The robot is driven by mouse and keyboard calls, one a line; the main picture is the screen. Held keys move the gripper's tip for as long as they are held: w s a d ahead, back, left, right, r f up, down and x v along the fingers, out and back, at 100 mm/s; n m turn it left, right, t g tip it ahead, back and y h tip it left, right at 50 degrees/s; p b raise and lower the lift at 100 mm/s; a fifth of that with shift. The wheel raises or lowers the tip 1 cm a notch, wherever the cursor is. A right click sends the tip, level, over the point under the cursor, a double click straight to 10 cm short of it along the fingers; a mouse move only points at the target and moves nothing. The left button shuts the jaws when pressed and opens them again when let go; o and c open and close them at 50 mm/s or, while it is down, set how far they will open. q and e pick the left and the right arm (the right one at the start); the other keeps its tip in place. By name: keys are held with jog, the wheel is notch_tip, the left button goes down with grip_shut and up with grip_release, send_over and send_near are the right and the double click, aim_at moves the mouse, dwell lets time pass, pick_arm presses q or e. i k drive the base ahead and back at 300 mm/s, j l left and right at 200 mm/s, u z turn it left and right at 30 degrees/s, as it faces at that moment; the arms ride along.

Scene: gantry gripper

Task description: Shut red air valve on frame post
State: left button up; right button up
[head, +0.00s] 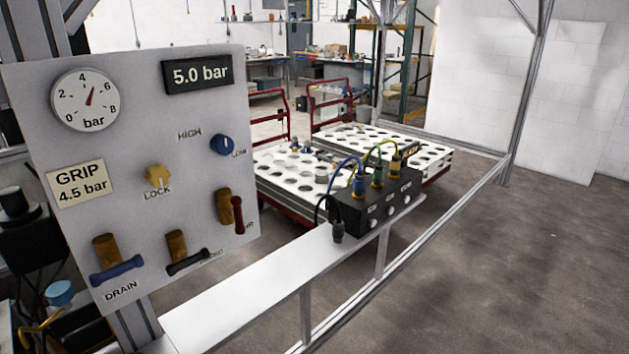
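The red air valve handle (238,214) is at the lower right of a grey panel (130,225) on the frame post (137,325). It stands upright, roughly in line with its brass body (223,205), and partly covers its label, of which an "R" shows. The blue DRAIN valve handle (117,271) and a black valve handle (187,262) sit to its left, both crosswise to their brass bodies. The dial gauge (86,100) needle points between 4 and 6, and the display (197,74) reads 5.0 bar. Neither gripper is in view.
The panel also has a yellow LOCK knob (158,176) and a blue HIGH/LOW knob (221,145). A black box with coloured cables (375,208) stands on a pale rail (245,285) to the right. White perforated racks (290,178) are behind it. Floor at right is clear.

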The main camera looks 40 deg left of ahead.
aim_at(236, 202)
jog(key=i+u, duration=0.25)
jog(key=i, duration=0.2)
jog(key=i+l+u, duration=0.25)
jog(key=i, duration=0.25)
jog(key=i+l+u, duration=0.1)
jog(key=i+u, duration=0.15)
jog(key=i, duration=0.2)
jog(key=i+u, duration=0.15)
jog(key=u, duration=0.3)
jog(key=i+l+u, duration=0.15)
jog(key=u, duration=0.35)
jog(key=i+l+u, duration=0.15)
jog(key=u, duration=0.3)
jog(key=i+l+u, duration=0.1)
jog(key=l+u, duration=0.15)
jog(key=u, duration=0.25)
jog(key=l+u, duration=0.25)
jog(key=u, duration=0.2)
jog(key=i, duration=0.05)
